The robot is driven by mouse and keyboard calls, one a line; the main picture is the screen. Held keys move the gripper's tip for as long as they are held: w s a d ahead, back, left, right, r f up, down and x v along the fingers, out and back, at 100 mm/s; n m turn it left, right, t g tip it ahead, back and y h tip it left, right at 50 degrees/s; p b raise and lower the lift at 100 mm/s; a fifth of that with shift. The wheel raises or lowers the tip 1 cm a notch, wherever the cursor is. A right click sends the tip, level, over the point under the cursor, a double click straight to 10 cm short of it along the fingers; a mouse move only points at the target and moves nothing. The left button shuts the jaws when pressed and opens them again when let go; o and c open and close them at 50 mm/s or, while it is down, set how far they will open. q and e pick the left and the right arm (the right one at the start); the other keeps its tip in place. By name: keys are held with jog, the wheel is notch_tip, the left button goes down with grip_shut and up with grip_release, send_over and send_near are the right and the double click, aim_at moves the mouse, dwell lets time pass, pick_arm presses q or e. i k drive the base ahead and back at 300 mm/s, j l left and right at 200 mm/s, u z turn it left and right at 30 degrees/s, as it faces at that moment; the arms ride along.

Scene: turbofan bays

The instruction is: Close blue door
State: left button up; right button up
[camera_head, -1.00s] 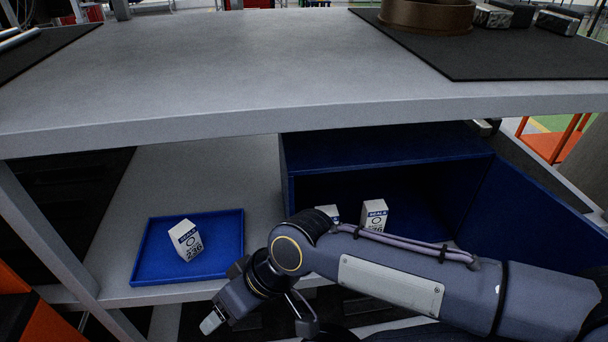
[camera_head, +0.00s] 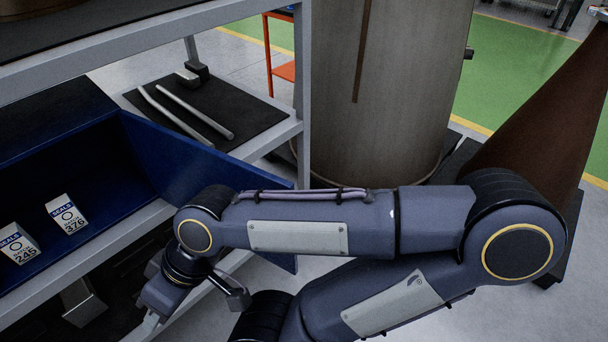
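The blue door (camera_head: 190,158) stands open, swung out to the right of the blue box (camera_head: 105,187) on the lower shelf. My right arm crosses in front of the door and hides part of its lower area; a blue corner shows below the arm. Two white seal cartons, marked 376 (camera_head: 68,214) and 245 (camera_head: 18,245), stand inside the box. My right gripper (camera_head: 146,328) points down and left, below and in front of the box opening, near the shelf edge. Its fingers are small and partly cut off, so its opening is unclear. My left gripper is not in view.
A grey shelf frame (camera_head: 304,85) has an upright post right of the door. Two metal rods (camera_head: 195,112) lie on a black mat behind the door. A large grey cylinder (camera_head: 385,80) and a brown tapered object (camera_head: 545,110) stand farther right. Floor shows at the lower right.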

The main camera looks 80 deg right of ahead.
aim_at(180, 166)
jog(key=k+l, duration=0.45)
jog(key=l, duration=0.25)
jog(key=k+l+z, duration=0.1)
jog(key=k+l, duration=0.15)
jog(key=l+u, duration=0.1)
jog(key=l, duration=0.35)
jog(key=k+l+u, duration=0.15)
jog(key=l, duration=0.3)
jog(key=l+u, duration=0.1)
jog(key=l, duration=0.35)
jog(key=i+l+u, duration=0.1)
jog(key=l, duration=0.25)
jog(key=i+l+u, duration=0.1)
jog(key=l, duration=0.25)
jog(key=k+l+z, duration=0.15)
jog(key=k+l, duration=0.45)
